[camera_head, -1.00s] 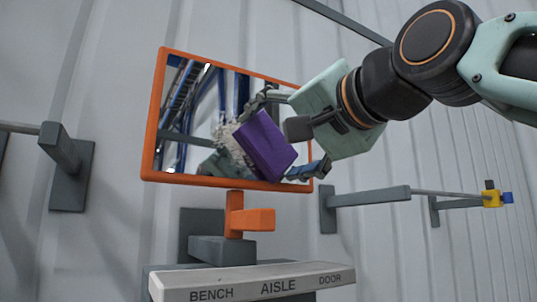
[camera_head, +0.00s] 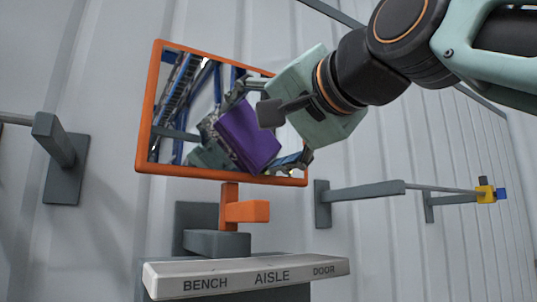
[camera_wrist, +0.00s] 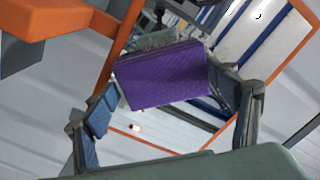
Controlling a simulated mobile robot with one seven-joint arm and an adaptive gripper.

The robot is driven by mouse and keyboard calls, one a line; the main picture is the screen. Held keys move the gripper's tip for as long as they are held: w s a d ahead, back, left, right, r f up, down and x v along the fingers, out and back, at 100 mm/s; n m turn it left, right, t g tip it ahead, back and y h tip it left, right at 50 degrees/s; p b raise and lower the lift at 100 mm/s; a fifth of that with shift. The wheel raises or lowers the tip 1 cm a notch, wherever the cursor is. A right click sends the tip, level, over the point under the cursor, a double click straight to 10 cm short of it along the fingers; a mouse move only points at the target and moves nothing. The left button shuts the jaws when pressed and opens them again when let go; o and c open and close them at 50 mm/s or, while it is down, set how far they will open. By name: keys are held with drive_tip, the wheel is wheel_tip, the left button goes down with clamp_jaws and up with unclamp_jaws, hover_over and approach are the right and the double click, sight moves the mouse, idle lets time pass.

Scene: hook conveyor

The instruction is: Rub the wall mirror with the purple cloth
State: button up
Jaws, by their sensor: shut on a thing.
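The wall mirror (camera_head: 175,120) has an orange frame and hangs tilted on the ribbed wall. My gripper (camera_head: 272,122) is in front of its right half, shut on the purple cloth (camera_head: 248,138), a folded block. In the wrist view, the cloth (camera_wrist: 160,78) lies between the two spread-looking fingers, with the mirror glass (camera_wrist: 238,45) behind it. I cannot tell whether the cloth touches the glass. The cloth and gripper hide part of the mirror. The glass reflects blue racks and greenish parts of my arm.
An orange bracket (camera_head: 245,211) stands below the mirror. Under it is a ledge (camera_head: 250,277) labelled BENCH, AISLE, DOOR. Grey hook arms stick out at left (camera_head: 55,140) and right (camera_head: 365,190); the right rail bears a yellow and blue piece (camera_head: 487,193).

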sight(205, 120)
drive_tip(key=shift+s+a+b, duration=0.1)
drive_tip(key=shift+s+a, duration=0.5)
drive_tip(key=shift+a, duration=0.4)
drive_tip(key=shift+s+a+b, duration=0.15)
drive_tip(key=shift+s+a, duration=0.4)
drive_tip(key=shift+a, duration=0.4)
drive_tip(key=shift+s+a+b, duration=0.1)
drive_tip(key=shift+s+a, duration=0.5)
drive_tip(key=shift+a, duration=0.4)
drive_tip(key=shift+s+a+r, duration=0.1)
drive_tip(key=shift+r, duration=0.1)
drive_tip(key=shift+r+p, duration=0.9)
drive_tip(key=shift+p, duration=0.1)
drive_tip(key=w+d, duration=0.5)
drive_tip(key=d, duration=0.4)
drive_tip(key=shift+w, duration=0.35)
